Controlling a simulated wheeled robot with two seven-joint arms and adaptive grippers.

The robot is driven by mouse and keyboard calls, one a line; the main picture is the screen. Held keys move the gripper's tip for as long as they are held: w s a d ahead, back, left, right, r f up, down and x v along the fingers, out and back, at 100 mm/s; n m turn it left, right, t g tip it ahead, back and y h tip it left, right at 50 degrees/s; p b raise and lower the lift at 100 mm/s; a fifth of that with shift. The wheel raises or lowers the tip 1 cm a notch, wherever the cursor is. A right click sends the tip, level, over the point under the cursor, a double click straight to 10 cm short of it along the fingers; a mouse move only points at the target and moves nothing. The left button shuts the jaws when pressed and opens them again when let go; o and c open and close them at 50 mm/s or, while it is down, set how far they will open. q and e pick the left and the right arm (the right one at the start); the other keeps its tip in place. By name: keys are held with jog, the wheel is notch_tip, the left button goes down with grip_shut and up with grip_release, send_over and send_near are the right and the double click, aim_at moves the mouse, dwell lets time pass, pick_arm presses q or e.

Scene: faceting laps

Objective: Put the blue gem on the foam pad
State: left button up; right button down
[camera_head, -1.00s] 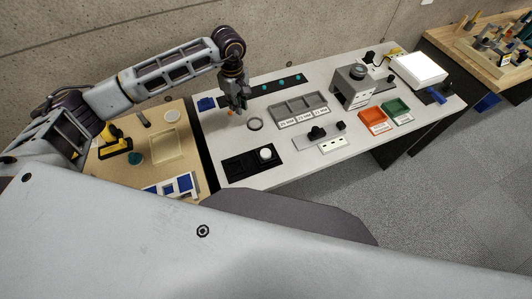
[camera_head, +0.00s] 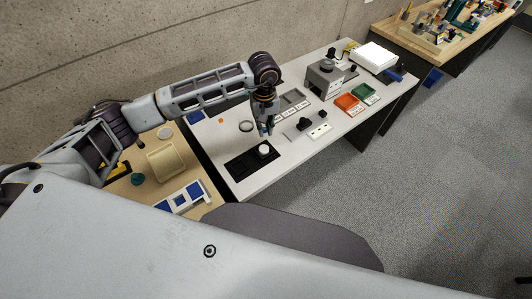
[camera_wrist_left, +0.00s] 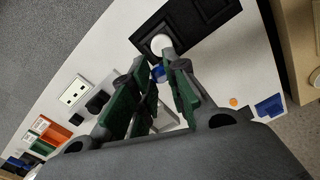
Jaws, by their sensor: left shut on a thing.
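My left gripper (camera_head: 266,131) is above the white table, just behind a white round piece (camera_head: 263,149) on a black pad (camera_head: 239,167). The left wrist view shows its green-lined fingers (camera_wrist_left: 160,82) shut on a small blue gem (camera_wrist_left: 158,73) at the tips. In that view the gem appears close to the white round piece (camera_wrist_left: 161,43); I cannot tell whether they touch. The black pad (camera_wrist_left: 205,37) has square recessed outlines. It looks like the foam pad, though no label shows this. My right gripper is not in view.
A grey sorting tray (camera_head: 290,101), a grey machine (camera_head: 323,80), and orange (camera_head: 348,103) and green (camera_head: 363,93) bins stand farther right. A black knob (camera_head: 305,123) and a white socket block (camera_head: 319,132) sit right of the gripper. A grey ring (camera_head: 246,126) lies left.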

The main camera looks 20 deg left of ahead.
pick_arm(q)
jog(key=shift+s+m, duration=0.1)
jog(key=shift+m, duration=0.7)
jog(key=shift+a+m, duration=0.1)
jog(key=shift+m, duration=1.4)
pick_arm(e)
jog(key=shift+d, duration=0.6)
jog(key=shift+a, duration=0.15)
pick_arm(q)
jog(key=shift+f, duration=0.3)
jog(key=p, duration=0.1)
send_over(264, 148)
notch_tip(264, 148, down, 5)
jog(key=shift+s, duration=0.1)
jog(key=shift+f, duration=0.35)
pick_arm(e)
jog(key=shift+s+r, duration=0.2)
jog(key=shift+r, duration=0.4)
